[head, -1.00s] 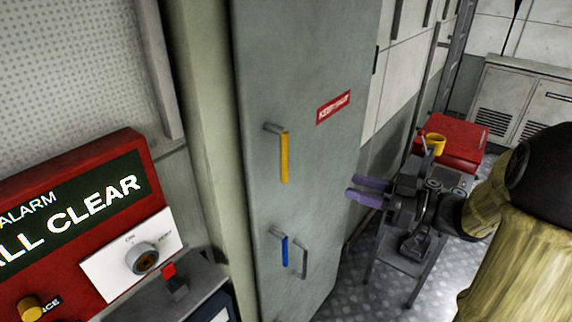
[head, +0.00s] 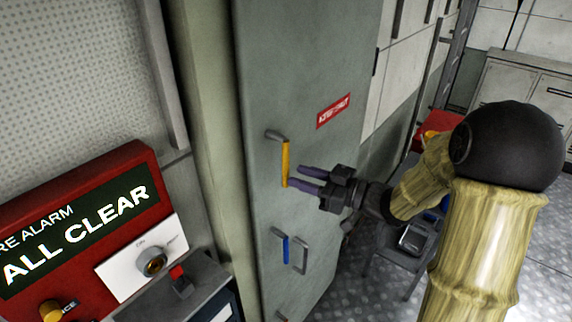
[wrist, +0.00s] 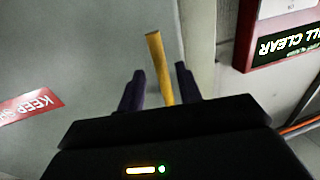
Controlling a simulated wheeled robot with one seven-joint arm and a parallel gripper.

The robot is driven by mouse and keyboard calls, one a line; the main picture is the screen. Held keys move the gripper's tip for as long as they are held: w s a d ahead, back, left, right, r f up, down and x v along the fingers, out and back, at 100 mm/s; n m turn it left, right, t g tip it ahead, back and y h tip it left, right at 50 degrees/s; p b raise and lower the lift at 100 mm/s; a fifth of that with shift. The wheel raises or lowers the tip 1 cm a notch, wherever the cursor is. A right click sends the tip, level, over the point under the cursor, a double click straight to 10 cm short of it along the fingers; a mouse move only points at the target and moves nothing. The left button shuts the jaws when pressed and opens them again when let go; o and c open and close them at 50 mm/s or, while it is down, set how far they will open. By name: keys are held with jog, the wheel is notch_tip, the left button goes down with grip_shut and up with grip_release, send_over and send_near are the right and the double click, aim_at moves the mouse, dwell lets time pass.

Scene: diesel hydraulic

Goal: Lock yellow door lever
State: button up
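The yellow door lever (head: 285,162) hangs down from its grey pivot on the grey-green door (head: 345,65). My gripper (head: 304,176) is close to the lever's lower end, to its right in the head view. Its two purple fingers are apart and point at the lever. In the wrist view, the yellow lever (wrist: 159,68) stands between the two fingers (wrist: 158,82), with gaps on both sides. Nothing is gripped. Whether the fingertips reach past the lever in depth is hard to tell.
A blue lever (head: 286,249) and a grey handle (head: 302,253) sit lower on the door. A red sign (head: 333,111) is above right. A red alarm panel (head: 85,215) stands at the left. A red box (head: 438,125) is behind my arm.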

aim_at(286, 188)
jog(key=p+x, duration=0.1)
jog(key=x, duration=0.4)
jog(key=shift+c, duration=0.4)
grip_shut()
